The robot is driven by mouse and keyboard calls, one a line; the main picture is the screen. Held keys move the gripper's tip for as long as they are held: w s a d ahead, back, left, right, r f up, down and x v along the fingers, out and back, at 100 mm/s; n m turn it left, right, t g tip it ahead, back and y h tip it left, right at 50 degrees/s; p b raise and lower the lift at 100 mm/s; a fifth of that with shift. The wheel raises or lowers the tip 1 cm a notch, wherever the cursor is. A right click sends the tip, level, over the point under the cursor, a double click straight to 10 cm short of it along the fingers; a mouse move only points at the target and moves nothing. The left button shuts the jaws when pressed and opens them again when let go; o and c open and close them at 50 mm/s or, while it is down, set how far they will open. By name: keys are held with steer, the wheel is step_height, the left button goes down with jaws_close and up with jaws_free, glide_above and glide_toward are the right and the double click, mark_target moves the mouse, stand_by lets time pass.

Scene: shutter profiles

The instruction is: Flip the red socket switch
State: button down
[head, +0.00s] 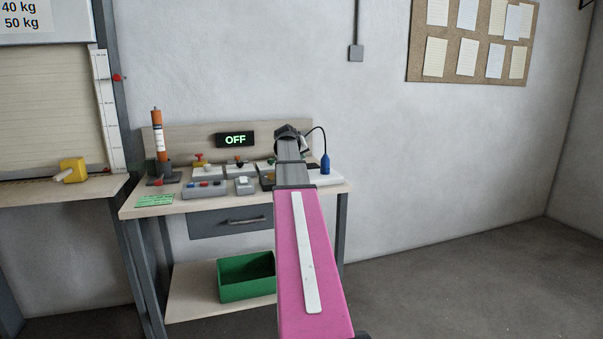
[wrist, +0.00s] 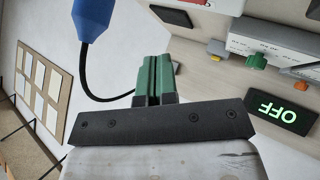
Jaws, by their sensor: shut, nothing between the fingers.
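My gripper shows in the wrist view with its two green fingers (wrist: 154,76) shut together and empty. In the head view my arm reaches over the bench, and its dark end hides the fingertips and part of the bench top. I cannot clearly make out the red socket switch. Small red parts show in the head view: a red-topped control (head: 199,158) on a box at the back, and a red button on a grey box (head: 205,189) in front. In the wrist view a grey box with a green knob (wrist: 257,61) lies right of the fingers, apart from them.
A lit OFF display (head: 235,139) is on the bench back panel. A blue handle (head: 325,164) with a black cable is right of my arm; it shows close by in the wrist view (wrist: 94,18). An orange tube (head: 157,132) stands left. A green crate (head: 246,277) sits below.

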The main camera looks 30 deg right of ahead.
steer(key=shift+w+d+f, duration=0.1)
steer(key=shift+w+f, duration=0.05)
steer(key=shift+f, duration=0.8)
steer(key=shift+w+f, duration=0.15)
steer(key=shift+f, duration=0.75)
steer(key=shift+f, duration=0.1)
stand_by(0.6)
steer(key=shift+f, duration=0.3)
steer(key=shift+w+f, duration=0.1)
steer(key=shift+f, duration=0.25)
stand_by(0.7)
steer(key=shift+r, duration=0.1)
steer(key=shift+r, duration=0.7)
steer(key=shift+r, duration=0.15)
steer(key=shift+s+r, duration=0.25)
steer(key=shift+r, duration=0.95)
steer(key=shift+s+r, duration=0.25)
steer(key=shift+r, duration=0.9)
